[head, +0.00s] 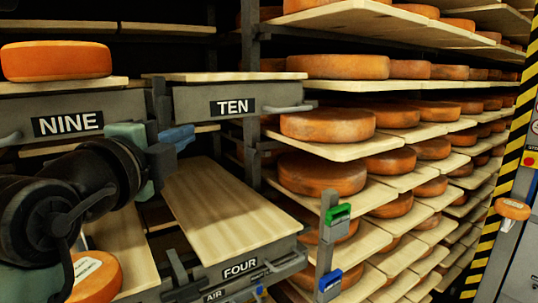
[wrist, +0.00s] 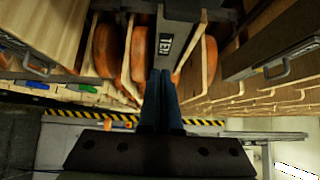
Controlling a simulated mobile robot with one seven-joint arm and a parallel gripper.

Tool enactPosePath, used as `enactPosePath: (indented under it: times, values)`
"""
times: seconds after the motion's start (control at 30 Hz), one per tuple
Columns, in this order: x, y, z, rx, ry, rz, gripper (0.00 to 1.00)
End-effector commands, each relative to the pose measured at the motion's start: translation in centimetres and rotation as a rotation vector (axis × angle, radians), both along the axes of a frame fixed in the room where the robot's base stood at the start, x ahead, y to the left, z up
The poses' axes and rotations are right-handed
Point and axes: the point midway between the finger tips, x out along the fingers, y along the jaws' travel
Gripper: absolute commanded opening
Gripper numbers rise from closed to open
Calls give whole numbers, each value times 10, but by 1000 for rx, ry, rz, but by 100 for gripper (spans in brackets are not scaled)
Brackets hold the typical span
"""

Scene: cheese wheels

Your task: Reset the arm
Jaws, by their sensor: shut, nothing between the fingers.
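My gripper (head: 180,137) reaches in from the left in the head view, its blue fingers pointing right. The fingers are in front of the shelving, just below the drawer labelled TEN (head: 285,101) as seen there. In the wrist view my gripper (wrist: 161,85) shows its two blue fingers together, with nothing between them. The TEN drawer (wrist: 185,15) lies beyond the fingertips in that view. Whether the fingertips touch anything cannot be told.
The drawer labelled FOUR (head: 200,200) sticks out below my gripper with a bare board. An orange cheese wheel (head: 56,61) sits above the drawer labelled NINE (head: 45,122). Another labelled wheel (head: 95,277) is at lower left. Shelves of cheese wheels (head: 328,125) fill the right.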

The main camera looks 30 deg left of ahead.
Motion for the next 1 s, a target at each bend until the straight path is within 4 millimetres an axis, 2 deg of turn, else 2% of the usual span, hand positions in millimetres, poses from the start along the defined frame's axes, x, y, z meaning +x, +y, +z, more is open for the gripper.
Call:
enactPosePath:
  times: [0.17,0.27,0.37,0.47,0.5,0.57,0.67,0.8,0.9,1.0]
  values:
    - [2,-2,1,-5,-5,-3,0]
    - [11,-19,5,-44,-54,-28,0]
    - [28,-57,17,-143,-169,-83,0]
    - [44,-111,34,-300,-327,-175,0]
    - [47,-134,42,-372,-393,-219,0]
    - [48,-167,52,-484,-487,-290,0]
    - [41,-222,69,-680,-628,-423,0]
    - [17,-288,89,-958,-784,-627,0]
    - [-4,-322,100,-1130,-857,-760,0]
    - [-22,-344,107,-1256,-900,-860,0]
